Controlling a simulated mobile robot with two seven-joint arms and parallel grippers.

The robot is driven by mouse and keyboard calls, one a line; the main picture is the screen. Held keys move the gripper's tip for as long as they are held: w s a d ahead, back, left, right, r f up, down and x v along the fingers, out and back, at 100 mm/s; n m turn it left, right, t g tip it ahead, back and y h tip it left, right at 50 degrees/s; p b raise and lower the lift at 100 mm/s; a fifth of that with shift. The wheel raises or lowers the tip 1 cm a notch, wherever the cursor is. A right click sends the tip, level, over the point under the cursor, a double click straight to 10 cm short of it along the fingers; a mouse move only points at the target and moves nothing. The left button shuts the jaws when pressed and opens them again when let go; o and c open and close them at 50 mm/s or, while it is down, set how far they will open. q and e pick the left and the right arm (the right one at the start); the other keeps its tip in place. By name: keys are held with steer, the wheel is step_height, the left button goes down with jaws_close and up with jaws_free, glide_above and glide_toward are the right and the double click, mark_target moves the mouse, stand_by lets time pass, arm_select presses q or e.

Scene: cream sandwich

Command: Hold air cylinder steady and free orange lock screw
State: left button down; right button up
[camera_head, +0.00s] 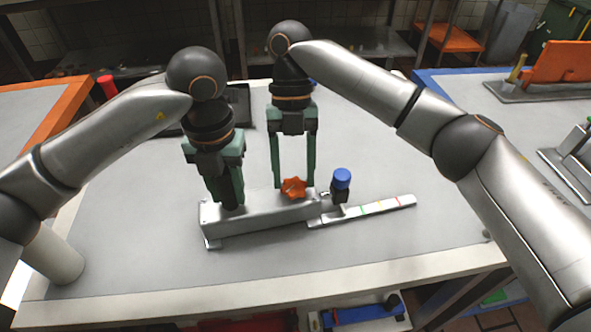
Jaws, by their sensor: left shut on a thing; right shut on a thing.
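The air cylinder (258,216) is a long silver block lying on the grey table. My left gripper (232,205) reaches down at its left end and is shut on it; the fingertips partly hide the contact. The orange lock screw (293,187) is a star-shaped knob on top of the block near its right end. My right gripper (293,184) points down with its green fingers on either side of the orange screw and is shut on it.
A blue-capped part (341,179) stands just right of the block. A silver strip with coloured marks (375,208) extends right along the table. The table (150,260) is clear in front and at left. A red cylinder (107,87) stands at the back left.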

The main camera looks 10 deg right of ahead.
steer(key=n, duration=0.2)
steer(key=n+h, duration=0.2)
steer(key=n, duration=0.1)
steer(key=shift+a+n, duration=0.3)
steer(key=shift+s, duration=0.1)
stand_by(0.3)
steer(key=o, duration=1.4)
steer(key=shift+v, duration=3.8)
steer(key=shift+s, duration=0.15)
